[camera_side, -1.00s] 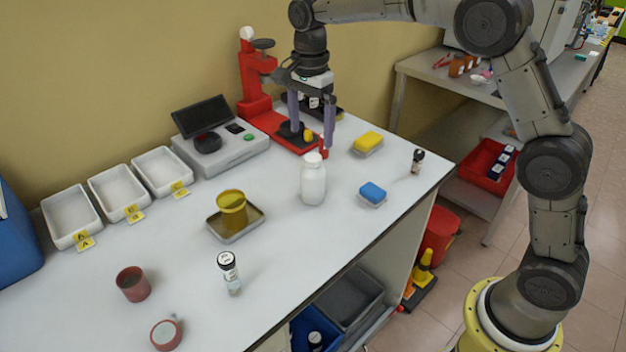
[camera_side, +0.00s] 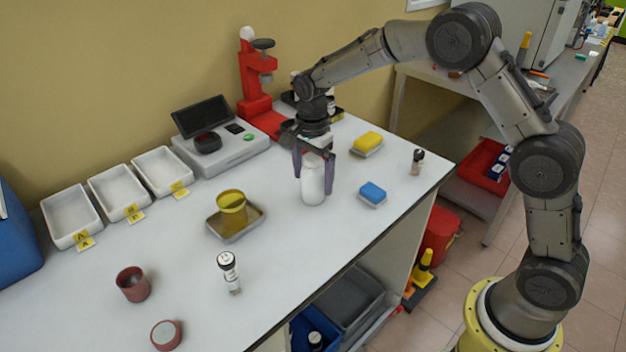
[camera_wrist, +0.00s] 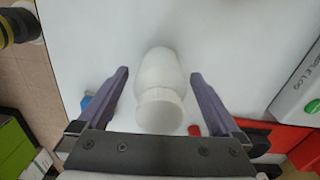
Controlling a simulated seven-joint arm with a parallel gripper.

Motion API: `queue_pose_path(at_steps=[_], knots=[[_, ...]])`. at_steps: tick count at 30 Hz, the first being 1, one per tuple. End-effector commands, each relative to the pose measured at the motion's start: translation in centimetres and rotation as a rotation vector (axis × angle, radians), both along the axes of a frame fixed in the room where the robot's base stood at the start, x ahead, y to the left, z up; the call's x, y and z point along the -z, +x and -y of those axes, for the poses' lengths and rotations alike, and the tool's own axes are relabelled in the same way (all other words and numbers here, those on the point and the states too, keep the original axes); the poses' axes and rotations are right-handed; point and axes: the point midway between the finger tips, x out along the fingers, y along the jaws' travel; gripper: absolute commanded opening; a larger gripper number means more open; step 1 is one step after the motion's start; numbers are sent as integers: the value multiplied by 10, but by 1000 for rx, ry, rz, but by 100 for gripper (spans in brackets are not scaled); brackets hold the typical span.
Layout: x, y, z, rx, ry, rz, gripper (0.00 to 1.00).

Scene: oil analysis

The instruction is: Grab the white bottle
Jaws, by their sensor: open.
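The white bottle (camera_side: 313,183) stands upright on the white bench in the side view. My gripper (camera_side: 314,176) has come down over its top, with one purple finger on each side. In the wrist view the bottle (camera_wrist: 159,90) and its cap lie between the two open fingers of my gripper (camera_wrist: 160,80). A gap shows on both sides there, so the fingers are apart from the bottle. The bottle's cap is mostly hidden by my gripper in the side view.
A blue sponge (camera_side: 373,193) and a yellow sponge (camera_side: 367,143) lie right of the bottle. A red stand (camera_side: 255,90) is behind it. A metal tray (camera_side: 222,235) with a yellow container (camera_side: 232,205) is to the left. The bench in front of the bottle is clear.

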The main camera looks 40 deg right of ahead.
Motion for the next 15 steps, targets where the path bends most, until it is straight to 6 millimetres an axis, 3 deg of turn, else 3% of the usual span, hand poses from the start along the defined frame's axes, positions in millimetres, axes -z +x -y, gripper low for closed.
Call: queue_pose_path(at_steps=[8,15], knots=[[4,0,0,0,0,1,100],[3,0,0,0,0,1,59]])
